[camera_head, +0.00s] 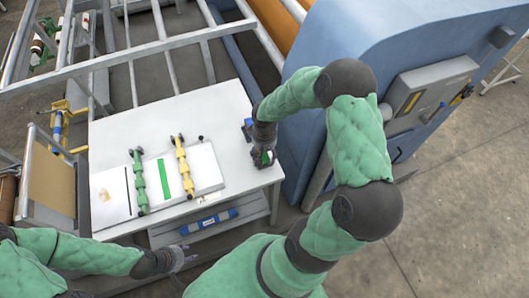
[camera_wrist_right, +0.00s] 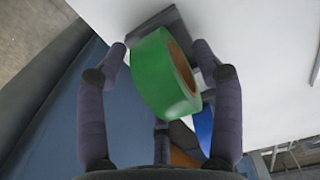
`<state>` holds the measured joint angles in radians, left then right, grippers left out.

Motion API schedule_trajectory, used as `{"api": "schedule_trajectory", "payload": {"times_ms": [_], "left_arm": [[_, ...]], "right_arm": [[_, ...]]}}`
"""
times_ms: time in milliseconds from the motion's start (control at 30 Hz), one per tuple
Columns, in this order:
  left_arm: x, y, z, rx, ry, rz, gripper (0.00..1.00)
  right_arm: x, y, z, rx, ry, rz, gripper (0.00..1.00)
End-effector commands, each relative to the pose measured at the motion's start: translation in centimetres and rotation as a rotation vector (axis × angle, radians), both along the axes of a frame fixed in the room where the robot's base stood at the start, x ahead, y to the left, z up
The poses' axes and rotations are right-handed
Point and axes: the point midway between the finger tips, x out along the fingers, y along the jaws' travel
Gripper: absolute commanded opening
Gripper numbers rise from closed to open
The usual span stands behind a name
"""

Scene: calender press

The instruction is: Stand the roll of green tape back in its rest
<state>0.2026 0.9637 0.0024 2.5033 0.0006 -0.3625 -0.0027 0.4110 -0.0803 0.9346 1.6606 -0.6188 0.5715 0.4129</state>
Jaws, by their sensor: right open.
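The roll of green tape (camera_wrist_right: 160,80) is between the spread fingers of my right gripper (camera_wrist_right: 160,58) in the right wrist view. Its brown core shows at the right. The fingers look apart from it. A dark grey piece (camera_wrist_right: 168,22) on the white table lies behind the roll; I cannot tell whether it is the rest. In the head view my right gripper (camera_head: 264,156) is at the table's right edge and largely hides the roll. My left gripper (camera_head: 190,258) is in front of the table, away from the roll; its finger opening is too small to judge.
The white table (camera_head: 225,110) carries a board with green (camera_head: 139,180) and yellow (camera_head: 184,165) rollers and a flat green strip (camera_head: 161,178). A blue item (camera_wrist_right: 204,130) shows below the roll. The blue machine (camera_head: 300,140) stands close on the right. The table's back is clear.

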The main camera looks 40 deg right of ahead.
Motion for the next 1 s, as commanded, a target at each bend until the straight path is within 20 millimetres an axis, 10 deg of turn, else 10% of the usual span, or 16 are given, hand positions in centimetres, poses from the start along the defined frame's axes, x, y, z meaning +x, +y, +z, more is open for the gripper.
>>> {"api": "schedule_trajectory", "payload": {"times_ms": [1000], "left_arm": [[0.0, 0.0, 0.0, 0.0, 0.0, 0.0, 0.4]], "right_arm": [[0.0, 0.0, 12.0, 0.0, 0.0, 0.001, 0.67]]}}
